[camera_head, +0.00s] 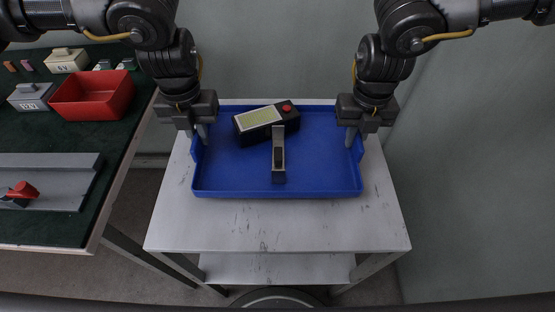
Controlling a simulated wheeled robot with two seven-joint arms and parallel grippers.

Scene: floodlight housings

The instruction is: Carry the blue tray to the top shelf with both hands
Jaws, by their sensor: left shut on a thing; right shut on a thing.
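The blue tray (225,181) is on or just above the top shelf (280,226) of a pale, scuffed stand; I cannot tell if it touches. It looks level. Inside it are a black device with a yellow-green label and a red button (290,123), and a narrow grey and dark piece (279,165). My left gripper (201,132) is shut on the tray's left side wall. My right gripper (352,135) is shut on its right side wall. The fingers partly hide the walls that they hold.
A dark green-topped bench (60,135) stands at the left with a red bin (95,95), labelled boxes (66,60) and a grey channel (65,170) on it. The stand has a lower shelf (275,268). The top's front strip is clear. Walls stand behind and right.

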